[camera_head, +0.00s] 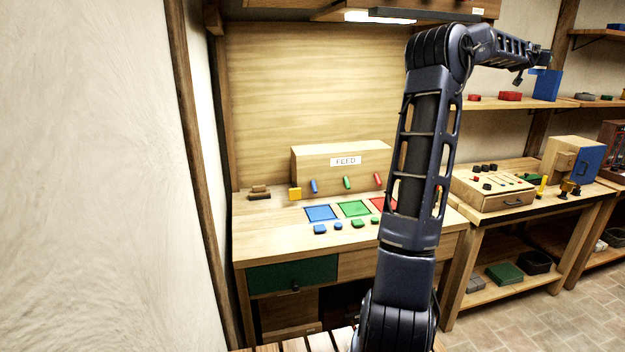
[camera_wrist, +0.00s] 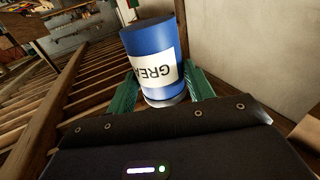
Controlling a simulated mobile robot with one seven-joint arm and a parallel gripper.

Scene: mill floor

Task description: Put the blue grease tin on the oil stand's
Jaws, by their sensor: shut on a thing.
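The blue grease tin (camera_wrist: 146,42) has a white label with part of the word GREASE showing upside down in the wrist view. My gripper (camera_wrist: 160,92) is shut on it, with a green finger on either side of the tin. I cannot pick out the oil stand in either view.
A feed bench (camera_head: 270,215) with coloured squares and small pieces stands in the middle. A bench (camera_head: 495,202) with a drawer box and a blue-doored box (camera_head: 573,160) are at right. A shelf (camera_head: 480,103) holds red things. Wooden slats (camera_wrist: 60,100) show in the wrist view.

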